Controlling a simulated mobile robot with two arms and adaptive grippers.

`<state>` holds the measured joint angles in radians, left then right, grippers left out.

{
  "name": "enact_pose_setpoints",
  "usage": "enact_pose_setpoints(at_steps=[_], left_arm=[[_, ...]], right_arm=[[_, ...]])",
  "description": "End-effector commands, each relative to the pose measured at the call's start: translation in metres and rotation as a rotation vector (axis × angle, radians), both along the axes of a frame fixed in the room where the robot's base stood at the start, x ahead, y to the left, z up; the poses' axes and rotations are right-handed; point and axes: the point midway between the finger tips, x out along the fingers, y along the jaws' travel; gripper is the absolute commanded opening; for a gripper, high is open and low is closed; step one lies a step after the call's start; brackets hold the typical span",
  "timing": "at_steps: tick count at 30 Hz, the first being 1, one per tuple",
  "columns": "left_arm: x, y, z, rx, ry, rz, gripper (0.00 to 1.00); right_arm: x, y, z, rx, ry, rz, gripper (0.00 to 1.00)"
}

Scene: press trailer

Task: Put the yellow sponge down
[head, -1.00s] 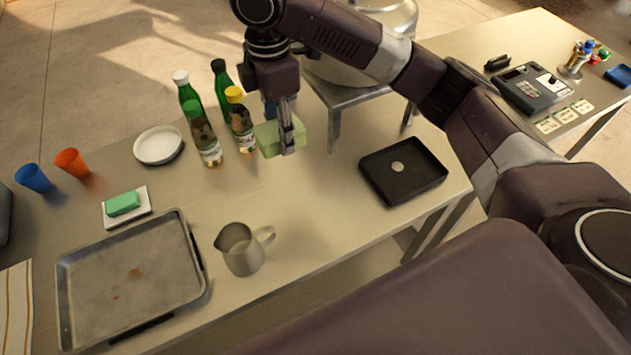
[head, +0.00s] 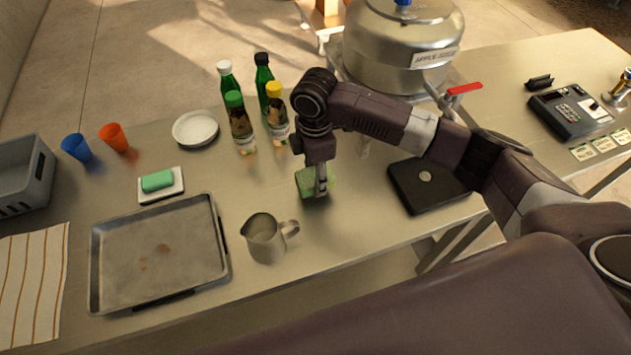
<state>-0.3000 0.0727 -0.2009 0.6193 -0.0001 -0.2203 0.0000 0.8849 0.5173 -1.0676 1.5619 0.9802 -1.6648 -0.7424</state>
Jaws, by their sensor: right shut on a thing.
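My right gripper (head: 321,188) points down over the middle of the table and is shut on a yellow-green sponge (head: 305,183). The gripper's fingers hide part of the sponge. The sponge is low, close to the table top (head: 345,215); I cannot tell whether it touches. It is behind and to the right of the metal pitcher (head: 266,240) and in front of the bottles. My left gripper is not in view.
Several bottles (head: 241,128) stand behind the gripper. A black tray (head: 425,190) lies to its right. A baking tray (head: 160,255), a green bar on a white dish (head: 163,196), a white plate (head: 195,128) and cups (head: 115,138) are to the left.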

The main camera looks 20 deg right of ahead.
Motion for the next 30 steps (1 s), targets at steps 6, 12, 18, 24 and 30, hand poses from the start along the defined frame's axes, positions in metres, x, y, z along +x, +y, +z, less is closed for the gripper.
enact_pose_setpoints(at_steps=[6, 12, 18, 24, 30], left_arm=[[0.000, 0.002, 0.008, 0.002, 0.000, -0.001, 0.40], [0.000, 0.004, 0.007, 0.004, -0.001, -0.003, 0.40], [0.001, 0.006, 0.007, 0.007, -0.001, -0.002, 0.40], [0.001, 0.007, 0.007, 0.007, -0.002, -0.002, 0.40], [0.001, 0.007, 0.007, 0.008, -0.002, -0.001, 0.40]], right_arm=[[-0.001, -0.001, -0.030, -0.001, 0.002, -0.001, 0.23], [0.000, -0.001, -0.035, -0.001, 0.001, 0.000, 0.23], [-0.001, 0.000, -0.037, -0.001, 0.002, 0.000, 0.23], [-0.001, 0.000, -0.037, -0.001, 0.001, 0.000, 0.60], [0.000, 0.000, -0.037, -0.001, 0.001, 0.000, 0.60]])
